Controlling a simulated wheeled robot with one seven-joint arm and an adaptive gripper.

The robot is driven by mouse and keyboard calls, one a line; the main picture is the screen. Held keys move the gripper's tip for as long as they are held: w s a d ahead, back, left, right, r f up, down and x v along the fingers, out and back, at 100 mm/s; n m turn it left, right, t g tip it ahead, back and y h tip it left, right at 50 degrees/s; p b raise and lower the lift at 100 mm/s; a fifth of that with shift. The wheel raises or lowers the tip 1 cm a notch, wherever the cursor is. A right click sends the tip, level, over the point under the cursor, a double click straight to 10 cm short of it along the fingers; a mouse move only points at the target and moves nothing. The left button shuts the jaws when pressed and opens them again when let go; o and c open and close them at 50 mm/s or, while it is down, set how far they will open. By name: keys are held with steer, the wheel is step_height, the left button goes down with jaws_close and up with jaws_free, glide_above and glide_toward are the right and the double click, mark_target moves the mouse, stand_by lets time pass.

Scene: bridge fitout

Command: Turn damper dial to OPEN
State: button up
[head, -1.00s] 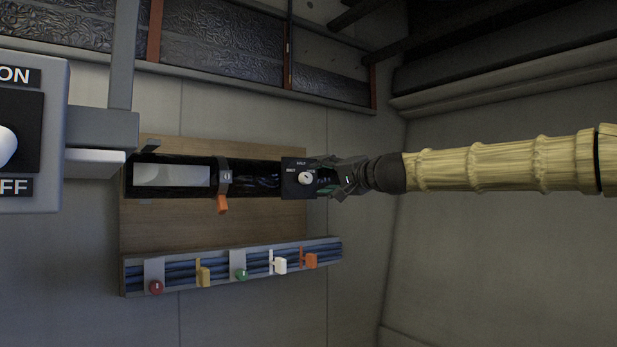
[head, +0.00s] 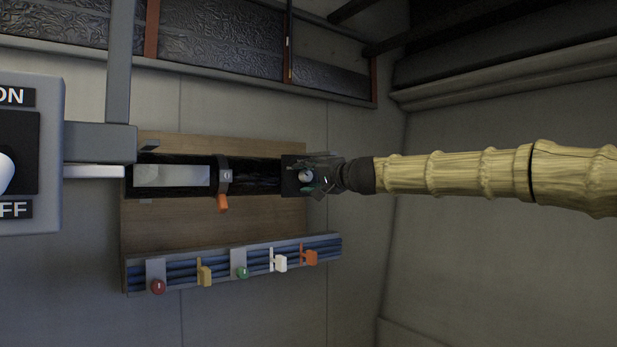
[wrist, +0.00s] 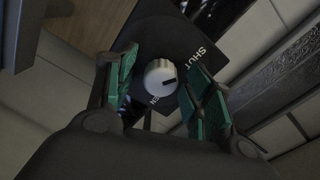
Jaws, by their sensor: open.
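The damper dial is a round white knob (wrist: 161,77) with a dark pointer mark, on a black plate (wrist: 165,30). In the wrist view the word SHUT shows at the upper right of the plate, and a partly hidden word ending in EN shows below the knob. My gripper (wrist: 160,85) is open, its green-padded fingers on either side of the knob. Gaps show between knob and pads; I cannot tell whether anything touches. In the head view the knob (head: 306,176) sits at the right end of a black duct, with my gripper (head: 318,178) over the plate's right part.
The black duct (head: 256,177) has an orange-handled clamp (head: 223,203) and is mounted on a wooden board (head: 265,217). A rail with several coloured valves (head: 241,272) runs below. A grey ON/OFF switch box (head: 52,150) stands at the left. The right wall is bare.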

steer(key=c, duration=1)
steer(key=shift+c, duration=0.2)
